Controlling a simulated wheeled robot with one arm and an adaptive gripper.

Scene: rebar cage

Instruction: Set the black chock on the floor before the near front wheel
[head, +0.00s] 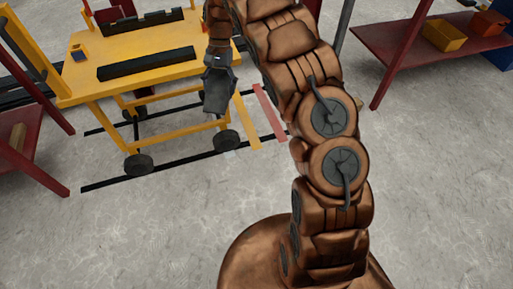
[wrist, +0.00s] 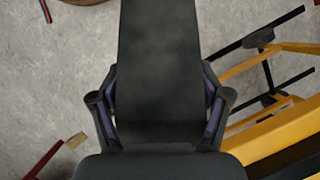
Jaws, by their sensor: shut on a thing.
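My gripper (head: 217,72) is shut on the black chock (head: 217,100) and holds it up beside the right end of the yellow cart (head: 125,68). In the wrist view the chock (wrist: 158,65) is a broad dark block between the two fingers. The cart's near wheels show in the head view: a left wheel (head: 138,165) and a right wheel (head: 226,140), both on the floor. The chock appears above the right wheel and apart from it. Which end is the cart's front is not clear. The chock's underside is hidden.
Black lines (head: 110,180) run along the floor by the wheels. A yellow strip (head: 245,120) and a red strip (head: 268,110) lie right of the cart. A dark red table (head: 400,45) with boxes stands right, another red stand (head: 35,160) left. The front floor is clear.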

